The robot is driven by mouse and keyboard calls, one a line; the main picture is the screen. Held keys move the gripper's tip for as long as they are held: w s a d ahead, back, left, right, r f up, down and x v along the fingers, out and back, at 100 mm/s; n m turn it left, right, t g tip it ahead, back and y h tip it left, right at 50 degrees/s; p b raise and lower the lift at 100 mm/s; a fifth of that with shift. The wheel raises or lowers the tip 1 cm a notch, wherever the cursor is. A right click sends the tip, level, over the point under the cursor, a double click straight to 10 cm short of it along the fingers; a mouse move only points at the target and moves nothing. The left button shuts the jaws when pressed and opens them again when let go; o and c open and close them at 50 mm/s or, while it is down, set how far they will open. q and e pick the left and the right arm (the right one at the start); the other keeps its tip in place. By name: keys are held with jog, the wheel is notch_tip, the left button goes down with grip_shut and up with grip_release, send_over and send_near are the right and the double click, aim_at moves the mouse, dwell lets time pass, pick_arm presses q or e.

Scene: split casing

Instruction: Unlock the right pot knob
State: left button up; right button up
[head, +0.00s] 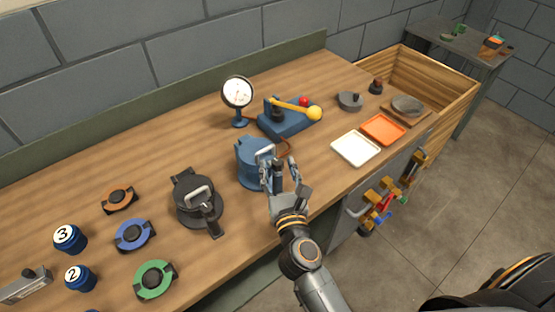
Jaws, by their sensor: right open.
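The right pot is a blue casing (250,165) with a light handle (264,151) on top, at the middle of the bench. A dark upright knob (278,181) shows at its front right. My right gripper (279,168) is at this front right side, its fingers open on either side of the knob. Whether the fingers touch the knob cannot be told, and the gripper partly hides the pot's front. A similar black pot (190,203) with a light handle and dark knob stands to the left. My left gripper is not in view.
A gauge (237,93) and a blue lever base (285,122) stand behind the pot. White (355,149) and orange (383,129) trays lie to the right. Blue (133,236) and green (155,281) discs lie at left. Tools hang on the bench front (380,197).

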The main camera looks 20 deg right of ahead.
jog(key=shift+w+d, duration=0.1)
jog(key=shift+w, duration=0.55)
